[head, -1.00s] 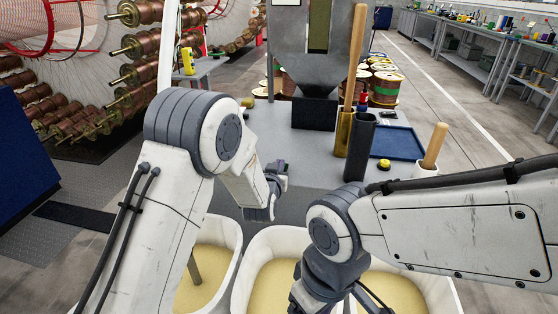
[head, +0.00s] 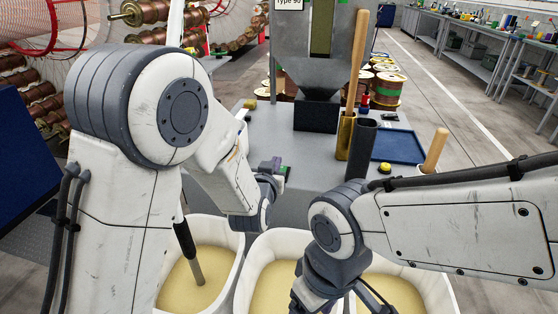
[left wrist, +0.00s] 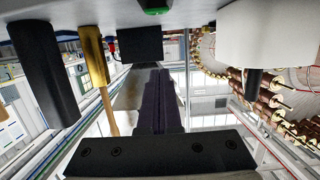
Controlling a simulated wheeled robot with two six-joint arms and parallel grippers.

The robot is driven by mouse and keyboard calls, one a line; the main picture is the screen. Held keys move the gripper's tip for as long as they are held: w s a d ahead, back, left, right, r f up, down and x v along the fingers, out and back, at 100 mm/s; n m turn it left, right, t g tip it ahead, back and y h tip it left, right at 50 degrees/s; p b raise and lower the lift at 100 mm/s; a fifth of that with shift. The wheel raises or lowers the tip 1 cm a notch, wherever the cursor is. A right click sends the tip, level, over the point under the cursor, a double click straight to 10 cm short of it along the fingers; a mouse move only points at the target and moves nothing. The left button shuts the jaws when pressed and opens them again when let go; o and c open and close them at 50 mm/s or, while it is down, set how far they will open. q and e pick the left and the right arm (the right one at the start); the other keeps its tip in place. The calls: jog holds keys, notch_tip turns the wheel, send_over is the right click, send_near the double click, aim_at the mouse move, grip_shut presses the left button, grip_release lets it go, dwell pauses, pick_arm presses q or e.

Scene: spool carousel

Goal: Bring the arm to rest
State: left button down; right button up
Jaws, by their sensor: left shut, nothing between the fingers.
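My left arm comes in from the left in the head view, and its forearm reaches over the grey bench. My left gripper (head: 276,166) is above the bench, in front of the black box under the hopper. In the left wrist view its dark fingers (left wrist: 161,100) are together with nothing between them. My right arm crosses the lower right of the head view, with its wrist bent down over the bins. Its fingertips are not visible.
White bins (head: 239,268) with yellowish contents stand in front; the left one holds a dark rod (head: 188,250). On the bench are a hopper (head: 320,78), a gold tube (head: 345,138), a black tube (head: 361,150), a blue tray (head: 398,145) and a yellow button (head: 385,168).

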pick_arm(q)
jog(key=shift+s+a+r, duration=0.1)
jog(key=shift+s+r, duration=0.1)
jog(key=shift+s, duration=0.25)
jog(key=s+d+f+m+g+h, duration=0.15)
jog(key=s+g, duration=0.25)
jog(key=s, duration=0.4)
jog(key=s+d+f+m+g, duration=0.1)
jog(key=s+d+f+g, duration=0.15)
jog(key=s+g, duration=0.4)
jog(key=s+a+m+g+y, duration=0.15)
jog(key=s+a, duration=0.25)
jog(key=s, duration=0.6)
jog(key=s+a+m+g+y, duration=0.1)
jog(key=s+a+g+y, duration=0.15)
jog(key=s, duration=0.85)
notch_tip(320, 180, up, 14)
jog(key=p, duration=1.3)
jog(key=shift+w+a+f+g, duration=0.15)
jog(key=shift+w+a+g, duration=0.1)
jog(key=shift+a+g, duration=0.15)
